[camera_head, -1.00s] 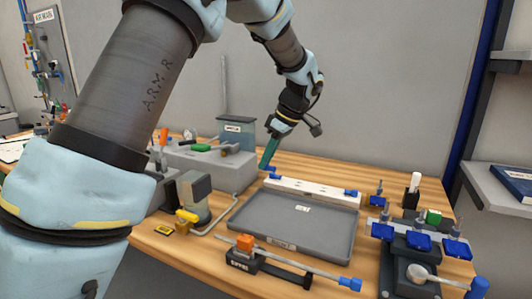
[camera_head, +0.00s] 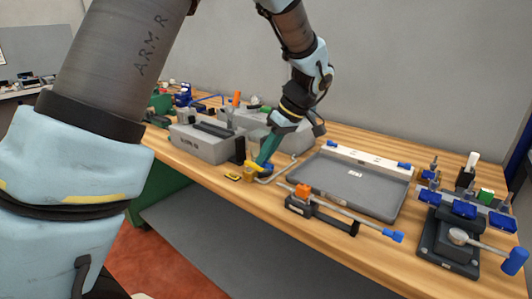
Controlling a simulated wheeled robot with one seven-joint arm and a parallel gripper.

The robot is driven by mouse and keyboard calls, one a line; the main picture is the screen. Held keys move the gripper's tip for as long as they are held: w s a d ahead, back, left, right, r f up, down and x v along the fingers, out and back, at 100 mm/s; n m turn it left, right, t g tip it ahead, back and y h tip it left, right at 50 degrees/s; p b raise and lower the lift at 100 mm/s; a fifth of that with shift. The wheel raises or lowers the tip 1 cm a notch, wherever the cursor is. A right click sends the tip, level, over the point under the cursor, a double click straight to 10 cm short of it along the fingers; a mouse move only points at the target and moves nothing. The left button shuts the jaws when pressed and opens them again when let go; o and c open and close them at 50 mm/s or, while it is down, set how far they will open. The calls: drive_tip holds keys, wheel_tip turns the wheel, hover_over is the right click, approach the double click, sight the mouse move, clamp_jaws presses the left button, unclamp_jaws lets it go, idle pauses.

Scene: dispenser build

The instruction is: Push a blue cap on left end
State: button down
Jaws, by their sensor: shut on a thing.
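A grey rod (camera_head: 345,212) lies in a dark clamp fixture (camera_head: 298,206) with an orange clamp block (camera_head: 303,190). Its right end carries a blue cap (camera_head: 397,236); its left end looks bare. My gripper (camera_head: 264,161), with teal fingers, points down to the left of and behind that bare end, apart from it. It is shut on a small blue cap (camera_head: 268,168), of which only a little shows at the fingertips.
A grey tray (camera_head: 352,183) lies behind the rod, with a white strip (camera_head: 365,160) along its back edge. A yellow part (camera_head: 252,168) stands close to my fingertips. Blue-topped fixtures (camera_head: 462,210) stand at the right. The wooden table's (camera_head: 330,250) front edge is clear.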

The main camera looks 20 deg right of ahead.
drive_tip(key=shift+s+f+b, duration=0.1)
drive_tip(key=shift+f+b, duration=1)
drive_tip(key=shift+f, duration=0.85)
drive_tip(key=shift+s+d+f, duration=0.1)
drive_tip(key=shift+s+d, duration=0.1)
drive_tip(key=shift+d, duration=0.05)
drive_tip(key=shift+b, duration=0.3)
drive_tip(key=shift+s+d, duration=0.3)
drive_tip(key=shift+s, duration=0.25)
drive_tip(key=shift+s+d, duration=0.25)
drive_tip(key=shift+s, duration=0.25)
idle(0.4)
drive_tip(key=shift+c, duration=2.4)
unclamp_jaws()
wheel_tip(320, 180, up, 7)
drive_tip(key=p, duration=0.4)
